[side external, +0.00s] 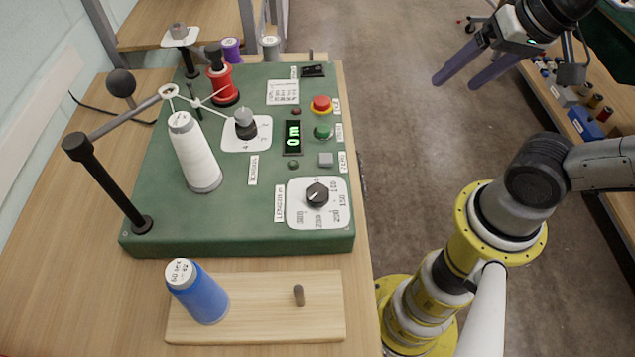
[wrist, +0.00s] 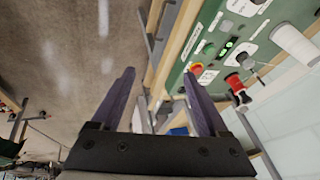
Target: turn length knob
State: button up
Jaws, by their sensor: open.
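The length knob (side external: 317,194) is a dark round knob on a white dial plate (side external: 335,217) with printed numbers, at the near right corner of the green machine (side external: 240,230). My gripper (side external: 457,83) is open and empty at the upper right in the side view, over the floor and well apart from the knob. In the wrist view its two purple fingers (wrist: 158,88) are spread with nothing between them. Part of the green machine shows beyond the right finger in the wrist view.
A blue cone (side external: 200,295) and a peg (side external: 299,295) are on a wooden board in front.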

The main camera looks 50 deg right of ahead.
jog(key=w+a+r+m+g, duration=0.1)
jog(key=w+a+r+m, duration=0.2)
jog(key=m, duration=0.5)
jog(key=m+g, duration=0.4)
jog(key=m, duration=0.1)
send_over(318, 192)
notch_tip(318, 192, down, 3)
notch_tip(318, 192, down, 13)
jog(key=shift+r, duration=0.1)
grip_shut()
